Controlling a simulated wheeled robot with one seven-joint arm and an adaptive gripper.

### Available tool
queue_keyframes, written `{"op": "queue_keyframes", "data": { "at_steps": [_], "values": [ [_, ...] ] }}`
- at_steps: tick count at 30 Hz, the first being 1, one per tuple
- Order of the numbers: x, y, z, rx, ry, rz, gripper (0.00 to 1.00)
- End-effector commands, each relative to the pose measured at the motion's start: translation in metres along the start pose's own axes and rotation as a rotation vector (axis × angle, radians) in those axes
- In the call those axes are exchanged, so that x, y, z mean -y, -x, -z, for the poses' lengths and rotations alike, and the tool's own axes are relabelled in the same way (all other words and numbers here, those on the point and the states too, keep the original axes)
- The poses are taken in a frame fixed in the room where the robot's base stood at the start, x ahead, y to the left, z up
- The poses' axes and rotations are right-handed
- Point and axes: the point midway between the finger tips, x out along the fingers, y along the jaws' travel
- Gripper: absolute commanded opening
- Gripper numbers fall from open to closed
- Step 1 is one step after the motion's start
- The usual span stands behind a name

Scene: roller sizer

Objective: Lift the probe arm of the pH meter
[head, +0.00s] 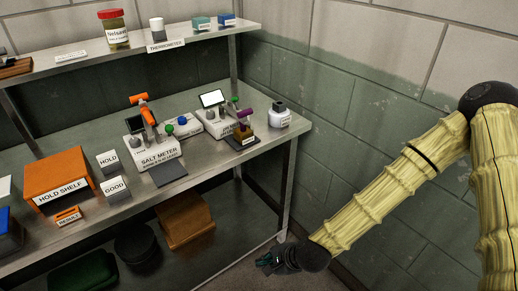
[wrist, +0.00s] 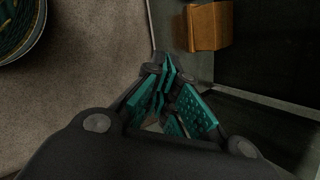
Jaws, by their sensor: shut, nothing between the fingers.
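A white meter (head: 216,122) with a small tilted screen stands on the steel bench, right of the salt meter; its label is too small to read, so I cannot confirm it is the pH meter. A purple-topped arm (head: 244,114) stands over a small dark and brown base at its right front. The salt meter (head: 153,152) has an orange arm (head: 146,108). My gripper (head: 267,262) is low, beside the bench's right front leg, well below and apart from the meters. In the wrist view its teal fingers (wrist: 167,75) are shut and empty.
A white bottle (head: 279,116) stands at the bench's right end. Left are an orange hold shelf (head: 58,176) and white blocks. An upper shelf (head: 130,53) overhangs the back. A brown box (head: 185,220) sits on the lower shelf. The bench's right leg (head: 289,190) is near my gripper.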

Motion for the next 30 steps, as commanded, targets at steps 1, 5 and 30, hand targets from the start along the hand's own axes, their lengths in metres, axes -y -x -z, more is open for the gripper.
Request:
{"op": "queue_keyframes", "data": {
  "at_steps": [1,5,30],
  "values": [
    [0.028,0.003,-0.003,0.019,-0.086,0.051,0.0],
    [0.096,0.023,-0.011,0.082,-0.306,0.163,0.0],
    [0.323,0.191,0.003,0.456,-1.039,0.513,0.0]
  ]
}}
